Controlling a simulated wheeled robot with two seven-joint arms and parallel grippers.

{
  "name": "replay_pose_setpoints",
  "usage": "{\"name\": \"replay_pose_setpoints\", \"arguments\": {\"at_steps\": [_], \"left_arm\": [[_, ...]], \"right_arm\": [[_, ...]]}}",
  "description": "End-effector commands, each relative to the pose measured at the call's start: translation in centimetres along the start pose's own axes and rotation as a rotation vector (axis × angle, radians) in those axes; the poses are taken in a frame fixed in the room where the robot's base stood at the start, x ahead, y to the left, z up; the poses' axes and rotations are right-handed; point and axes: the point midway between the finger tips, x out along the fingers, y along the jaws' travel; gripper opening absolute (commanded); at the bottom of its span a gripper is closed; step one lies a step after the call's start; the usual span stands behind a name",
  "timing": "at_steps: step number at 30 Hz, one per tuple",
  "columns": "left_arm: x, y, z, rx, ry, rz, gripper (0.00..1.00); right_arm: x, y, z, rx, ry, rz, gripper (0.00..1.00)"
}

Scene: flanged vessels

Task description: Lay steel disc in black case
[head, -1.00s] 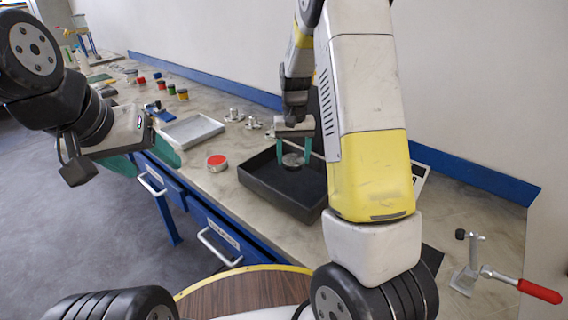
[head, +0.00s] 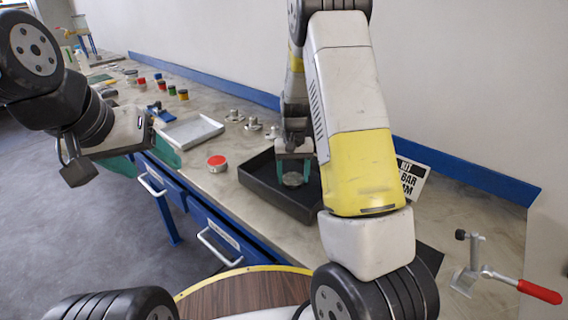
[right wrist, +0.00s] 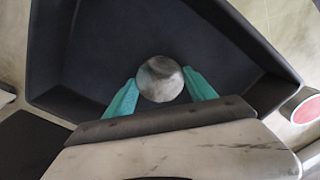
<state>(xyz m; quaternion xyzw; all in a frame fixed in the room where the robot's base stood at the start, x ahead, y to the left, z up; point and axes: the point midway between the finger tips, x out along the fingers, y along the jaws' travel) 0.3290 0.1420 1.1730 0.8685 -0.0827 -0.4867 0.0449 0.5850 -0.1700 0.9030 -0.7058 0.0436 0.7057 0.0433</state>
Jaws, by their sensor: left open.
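The black case (head: 272,198) is an open, shallow tray on the bench; its dark inside and wall also show in the right wrist view (right wrist: 98,50). The round steel disc (head: 292,179) is inside the outline of the case. In the right wrist view the disc (right wrist: 160,79) sits between the two teal fingertips of my right gripper (right wrist: 160,82), which is shut on it. I cannot tell whether the disc touches the case floor. My left gripper (head: 150,148) is open and empty, away to the left over the bench's front edge; its fingers show partly.
A red-topped round tin (head: 217,163) stands just left of the case. A grey tray (head: 193,131) and several small metal fittings (head: 234,115) lie further back. A red-handled clamp (head: 480,272) and a printed sign (head: 411,180) are at right. A blue rail edges the wall.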

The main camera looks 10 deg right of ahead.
Motion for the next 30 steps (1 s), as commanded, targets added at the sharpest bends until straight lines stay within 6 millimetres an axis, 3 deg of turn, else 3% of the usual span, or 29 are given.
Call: {"name": "replay_pose_setpoints", "arguments": {"at_steps": [1,3,14,17,30], "left_arm": [[0.0,0.0,0.0,0.0,0.0,0.0,0.67],[0.0,0.0,0.0,0.0,0.0,0.0,0.67],[0.0,0.0,0.0,0.0,0.0,0.0,0.67],[0.0,0.0,0.0,0.0,0.0,0.0,0.67],[0.0,0.0,0.0,0.0,0.0,0.0,0.67]], "right_arm": [[0.0,0.0,0.0,0.0,0.0,0.0,0.74],[0.0,0.0,0.0,0.0,0.0,0.0,0.84],[-0.4,0.0,0.0,0.0,0.001,0.0,0.84],[-1.6,0.0,-0.1,0.0,0.003,-0.002,0.84],[-10.3,0.0,-0.1,0.0,0.003,-0.001,0.84]]}}
